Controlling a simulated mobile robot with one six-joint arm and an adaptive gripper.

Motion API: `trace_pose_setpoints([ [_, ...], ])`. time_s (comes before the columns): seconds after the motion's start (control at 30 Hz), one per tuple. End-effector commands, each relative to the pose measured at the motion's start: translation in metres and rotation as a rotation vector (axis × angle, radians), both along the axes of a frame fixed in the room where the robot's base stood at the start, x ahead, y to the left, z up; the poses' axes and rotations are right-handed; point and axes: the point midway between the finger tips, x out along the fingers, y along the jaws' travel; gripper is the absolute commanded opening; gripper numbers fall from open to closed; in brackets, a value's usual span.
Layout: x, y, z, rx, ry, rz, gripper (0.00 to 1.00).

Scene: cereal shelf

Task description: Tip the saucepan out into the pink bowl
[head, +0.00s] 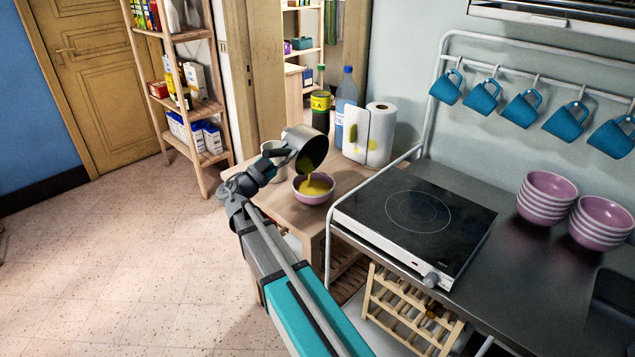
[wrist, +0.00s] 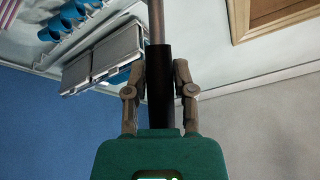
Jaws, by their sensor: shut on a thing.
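The metal saucepan (head: 306,148) is tilted steeply over the pink bowl (head: 313,199) on the small wooden table. Yellow liquid (head: 308,168) runs from its rim into the bowl, where a yellow pool (head: 314,188) shows. My gripper (head: 272,160) is left of the pan, at its handle. In the wrist view, the fingers of my gripper (wrist: 159,85) are shut on the black handle (wrist: 160,88) from both sides. The inside of the pan is mostly dark, so how much it still holds cannot be told.
A white mug (head: 274,150), paper towel roll (head: 381,120), and bottles (head: 346,95) stand close around the pan on the wooden table (head: 345,180). A black hob (head: 415,215) and stacked pink bowls (head: 545,198) are to the right. The floor at left is clear.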

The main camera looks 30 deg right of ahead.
Motion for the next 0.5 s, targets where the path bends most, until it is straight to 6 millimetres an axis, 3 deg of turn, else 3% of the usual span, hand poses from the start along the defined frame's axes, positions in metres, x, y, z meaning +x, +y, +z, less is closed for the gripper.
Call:
trace_pose_setpoints([
  [0.5,-0.0066,-0.0022,-0.0012,0.013,-0.048,0.000,0.00],
])
